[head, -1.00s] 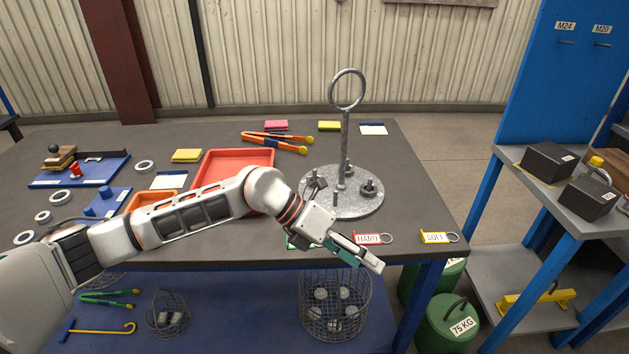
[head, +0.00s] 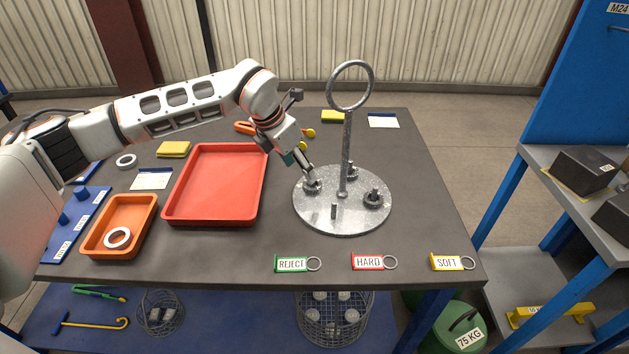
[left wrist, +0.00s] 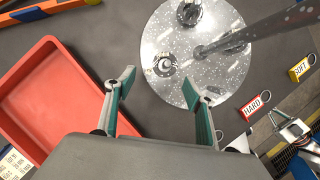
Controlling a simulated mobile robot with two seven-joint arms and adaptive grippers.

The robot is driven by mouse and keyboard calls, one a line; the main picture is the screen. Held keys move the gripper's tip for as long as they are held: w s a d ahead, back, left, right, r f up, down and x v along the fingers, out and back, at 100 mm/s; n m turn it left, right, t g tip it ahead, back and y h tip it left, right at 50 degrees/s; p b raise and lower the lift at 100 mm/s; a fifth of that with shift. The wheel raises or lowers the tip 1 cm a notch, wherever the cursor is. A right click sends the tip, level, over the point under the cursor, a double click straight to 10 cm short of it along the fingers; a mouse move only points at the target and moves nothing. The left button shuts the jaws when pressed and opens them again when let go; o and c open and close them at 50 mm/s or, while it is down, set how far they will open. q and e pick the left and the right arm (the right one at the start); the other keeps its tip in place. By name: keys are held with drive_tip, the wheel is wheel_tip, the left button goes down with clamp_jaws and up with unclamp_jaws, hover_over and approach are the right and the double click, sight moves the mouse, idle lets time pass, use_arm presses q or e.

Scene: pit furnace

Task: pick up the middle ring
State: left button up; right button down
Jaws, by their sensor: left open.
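A white ring (head: 126,161) lies on the table at the left, and another white ring (head: 118,237) lies in the small orange tray. I cannot tell which is the middle one. A round grey plate (head: 342,222) carries an upright rod with a large ring (head: 350,62) on top, and several studs with dark fittings. My left gripper (head: 306,172) points down at the plate's left fitting (head: 313,187), whose top it partly hides. In the left wrist view my gripper (left wrist: 162,88) is open and empty, and that fitting (left wrist: 165,64) shows beyond and between the fingertips.
A large red tray (head: 213,220) lies left of the plate, beside the orange tray (head: 92,238). REJECT (head: 291,264), HARD (head: 368,262) and SOFT (head: 446,262) tags lie along the front edge. The tall rod (head: 346,150) stands close right of my gripper.

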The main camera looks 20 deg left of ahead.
use_arm(q)
drive_tip(key=shift+d+f, duration=0.35)
drive_tip(key=shift+f, duration=0.35)
drive_tip(key=x, duration=0.5)
drive_tip(key=shift+w+d+r, duration=0.15)
drive_tip(key=shift+d, duration=0.15)
drive_tip(key=c, duration=1.3)
